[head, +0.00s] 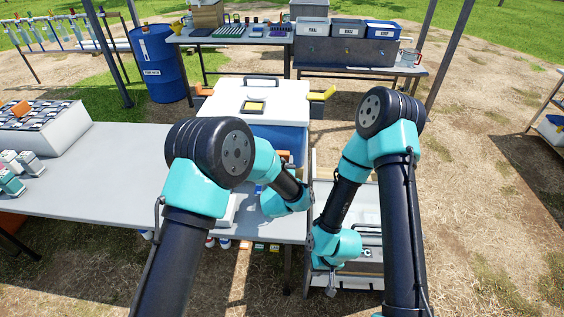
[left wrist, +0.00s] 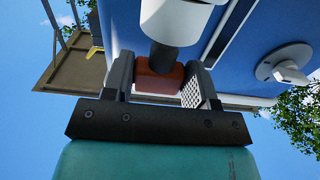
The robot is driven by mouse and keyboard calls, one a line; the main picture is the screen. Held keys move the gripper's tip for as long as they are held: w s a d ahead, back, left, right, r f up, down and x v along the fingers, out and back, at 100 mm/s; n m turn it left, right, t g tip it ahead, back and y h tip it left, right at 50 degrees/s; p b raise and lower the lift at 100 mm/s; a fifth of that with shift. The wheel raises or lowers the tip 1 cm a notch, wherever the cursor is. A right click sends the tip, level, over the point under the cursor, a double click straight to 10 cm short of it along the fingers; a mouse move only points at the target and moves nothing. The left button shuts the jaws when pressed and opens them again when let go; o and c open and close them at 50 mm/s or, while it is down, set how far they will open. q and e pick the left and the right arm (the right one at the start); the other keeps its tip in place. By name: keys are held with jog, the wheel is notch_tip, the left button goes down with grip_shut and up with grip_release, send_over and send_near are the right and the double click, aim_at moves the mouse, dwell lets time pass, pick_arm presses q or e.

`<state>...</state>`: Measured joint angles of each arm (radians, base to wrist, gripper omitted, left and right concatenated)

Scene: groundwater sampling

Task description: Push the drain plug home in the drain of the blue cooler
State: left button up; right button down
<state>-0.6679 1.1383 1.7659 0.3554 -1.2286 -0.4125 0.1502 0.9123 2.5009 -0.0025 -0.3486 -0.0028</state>
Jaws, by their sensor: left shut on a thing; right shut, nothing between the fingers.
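The blue cooler (head: 290,135) with its white lid (head: 285,97) stands at the far end of the grey table in the head view. In the left wrist view its blue wall (left wrist: 250,30) fills the top. My left gripper (left wrist: 160,70) is shut on the red grip of the drain plug (left wrist: 158,82), a finger on each side. The plug's dark stem (left wrist: 168,57) points at the white drain fitting (left wrist: 175,20) and meets it in the picture; I cannot tell how deep it sits. My right gripper (head: 331,284) is shut and empty, low at the right.
A round white fitting with a lever (left wrist: 285,65) sits on the cooler wall beside the drain. The grey table (head: 100,175) holds a sample rack (head: 45,130) at left. A blue barrel (head: 158,65) and a bench with bins (head: 345,35) stand behind. Open ground lies right.

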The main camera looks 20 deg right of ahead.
pick_arm(q)
jog(key=shift+f, duration=1.65)
dwell(0.4)
jog(key=o, duration=1.1)
jog(key=shift+c, duration=0.2)
jog(key=shift+r, duration=0.15)
jog(key=shift+r, duration=0.3)
jog(key=s+a+r, duration=0.2)
jog(key=s, duration=0.5)
jog(key=s+a+r, duration=0.2)
jog(key=s, duration=0.6)
jog(key=shift+s+a, duration=0.2)
